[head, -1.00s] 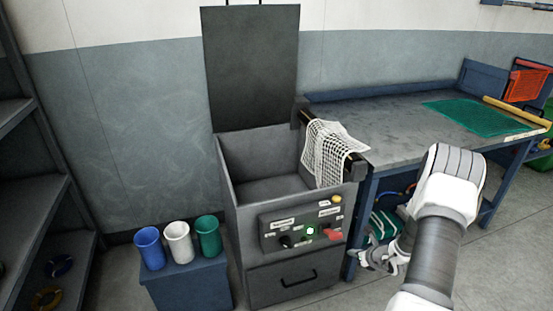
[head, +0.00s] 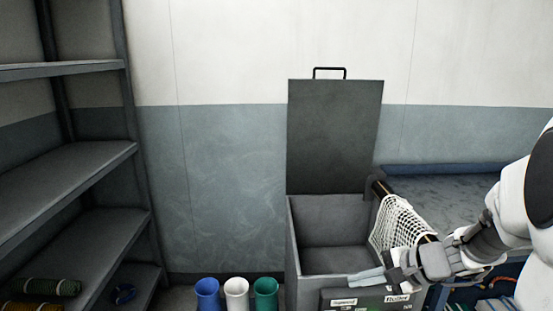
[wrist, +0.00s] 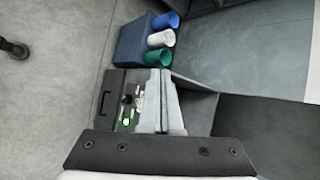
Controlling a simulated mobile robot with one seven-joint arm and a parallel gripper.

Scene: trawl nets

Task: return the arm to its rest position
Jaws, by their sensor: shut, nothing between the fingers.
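My gripper (head: 366,278) is shut and empty. In the head view its pale fingers point left, in front of the open grey machine's (head: 291,245) front edge and above its control panel (head: 371,300). The wrist view shows the two fingers (wrist: 160,100) pressed together, with the panel (wrist: 130,100) and the machine's open inside beyond them. My arm reaches in from the right edge of the head view, bent at the elbow. I cannot tell whether the fingers touch the machine.
The machine's lid (head: 335,135) stands upright. A white net (head: 397,228) hangs over a bar at its right side, close behind my gripper. Blue (head: 207,294), white (head: 236,293) and green (head: 265,293) cups stand to the left. A shelf (head: 75,185) is further left, a workbench (head: 430,190) right.

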